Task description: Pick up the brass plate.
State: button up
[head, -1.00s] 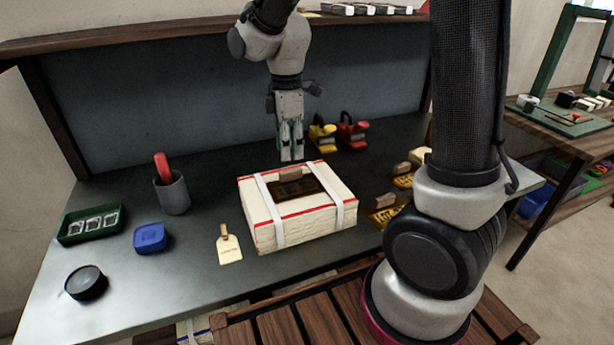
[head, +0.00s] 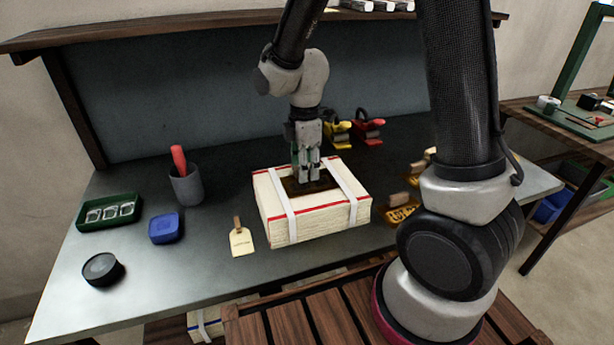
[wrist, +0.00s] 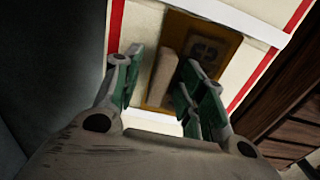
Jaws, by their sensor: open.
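The brass plate (head: 291,187) lies flat on top of a strapped cream bundle (head: 325,222) and looks dark brown in the head view. The wrist view shows the plate (wrist: 212,48) as golden brown with a square mark and an upright wooden handle (wrist: 165,76). My gripper (head: 306,180) is just above the plate, pointing down. In the wrist view my gripper (wrist: 162,62) is open, with its green-padded fingers on either side of the handle. A gap shows beside the handle. In the head view the fingers hide the handle and part of the plate.
Other plates with wooden handles (head: 401,214) lie right of the bundle. Yellow (head: 338,132) and red (head: 368,130) tools stand behind.

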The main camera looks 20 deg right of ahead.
jog(key=shift+c, duration=0.2)
grip_shut()
